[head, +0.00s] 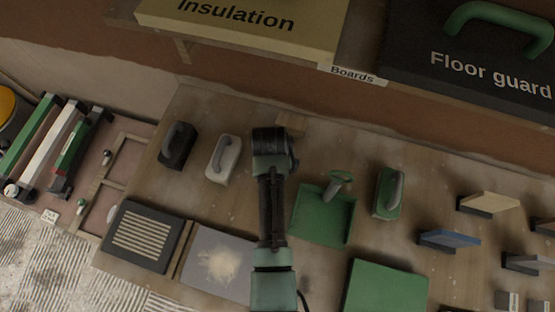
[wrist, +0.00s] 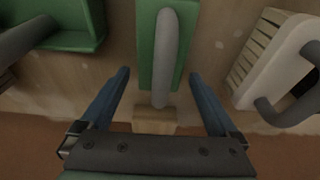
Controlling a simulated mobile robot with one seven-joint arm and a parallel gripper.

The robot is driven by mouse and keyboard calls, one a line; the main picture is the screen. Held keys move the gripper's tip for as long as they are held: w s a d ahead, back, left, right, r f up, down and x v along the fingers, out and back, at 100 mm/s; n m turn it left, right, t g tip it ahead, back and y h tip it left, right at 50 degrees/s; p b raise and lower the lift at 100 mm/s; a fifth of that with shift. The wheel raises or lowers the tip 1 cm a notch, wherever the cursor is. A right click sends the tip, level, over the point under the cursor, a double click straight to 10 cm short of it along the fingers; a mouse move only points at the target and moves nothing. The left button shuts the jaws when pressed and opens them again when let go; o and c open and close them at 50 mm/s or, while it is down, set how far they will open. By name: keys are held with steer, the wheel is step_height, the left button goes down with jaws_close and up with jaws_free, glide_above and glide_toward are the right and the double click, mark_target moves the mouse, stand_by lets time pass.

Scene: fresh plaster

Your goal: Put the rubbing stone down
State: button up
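My gripper (head: 275,142) hangs over the back of the work table in the head view, its fingers hidden from there. In the wrist view my gripper (wrist: 157,74) is open, with its two blue fingers apart. Between and beyond them lies a green block with a grey bar handle (wrist: 148,38); a gap shows between the handle and each finger. No label tells which tool is the rubbing stone. A similar green block with a grey handle (head: 387,194) lies on the table to the right of my arm. A small wooden block (head: 291,123) sits just behind my gripper.
A white handled tool (head: 223,158) and a black one (head: 177,146) lie left of my arm. A green pan (head: 322,215) lies to its right. A shelf with boards (head: 240,22) overhangs the back.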

steer(key=v, duration=1.2)
steer(key=shift+r+p, duration=0.15)
steer(key=shift+p, duration=0.15)
